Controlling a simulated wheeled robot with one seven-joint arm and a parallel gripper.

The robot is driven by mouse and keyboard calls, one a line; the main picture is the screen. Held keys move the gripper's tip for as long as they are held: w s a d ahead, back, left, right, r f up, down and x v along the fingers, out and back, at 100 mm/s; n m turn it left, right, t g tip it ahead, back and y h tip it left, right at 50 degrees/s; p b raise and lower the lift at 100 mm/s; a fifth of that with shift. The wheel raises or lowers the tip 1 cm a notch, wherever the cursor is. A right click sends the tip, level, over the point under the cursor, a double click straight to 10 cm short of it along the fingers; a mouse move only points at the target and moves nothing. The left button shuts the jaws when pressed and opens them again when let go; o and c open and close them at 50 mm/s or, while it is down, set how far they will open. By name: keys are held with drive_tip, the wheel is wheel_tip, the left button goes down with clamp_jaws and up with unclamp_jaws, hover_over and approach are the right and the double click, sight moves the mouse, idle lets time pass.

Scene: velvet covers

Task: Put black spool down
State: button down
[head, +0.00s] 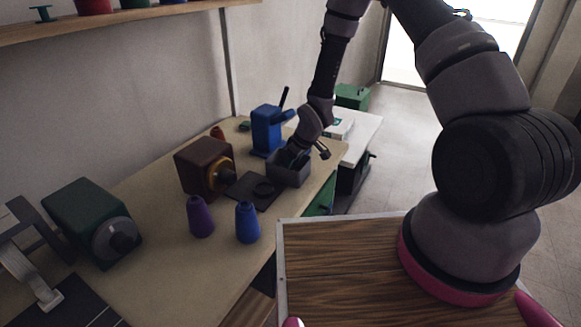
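My gripper (292,158) points down at the open grey bin (290,176) near the table's right edge. Its fingertips are at or inside the bin, dark and small, so I cannot tell whether they are open or shut, or on what. I cannot make out a black spool for certain; one may be hidden in the bin or between the fingers. A flat black round piece (263,188) lies on a dark square plate (247,196) left of the bin. A purple cone spool (201,218) and a blue cone spool (247,223) stand upright nearer to me.
A brown machine (203,167) stands left of the dark plate, and a blue machine (266,131) behind the bin. A green machine (92,222) is at the left. The table (165,262) has free room in front of the spools.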

drive_tip(key=shift+f, duration=0.1)
drive_tip(key=c, duration=0.6)
unclamp_jaws()
drive_tip(key=s+d+r+m+t+h, duration=0.15)
drive_tip(key=d+r, duration=0.35)
drive_tip(key=r, duration=0.6)
drive_tip(key=s+d+r+m, duration=0.25)
drive_tip(key=d+r, duration=0.25)
drive_tip(key=r, duration=0.6)
drive_tip(key=s+d+r+m+t+h, duration=0.15)
drive_tip(key=d+r, duration=0.35)
drive_tip(key=r, duration=0.6)
drive_tip(key=s+d+r+m, duration=0.2)
drive_tip(key=s+r+m, duration=0.2)
drive_tip(key=s+r, duration=0.3)
drive_tip(key=s+d+r+m+t+y, duration=0.1)
drive_tip(key=s+r+m, duration=0.3)
drive_tip(key=s+r, duration=0.4)
drive_tip(key=s+d, duration=0.1)
drive_tip(key=s, duration=0.2)
drive_tip(key=shift+d+r+y, duration=0.15)
drive_tip(key=shift+r+y, duration=0.1)
drive_tip(key=shift+y, duration=0.05)
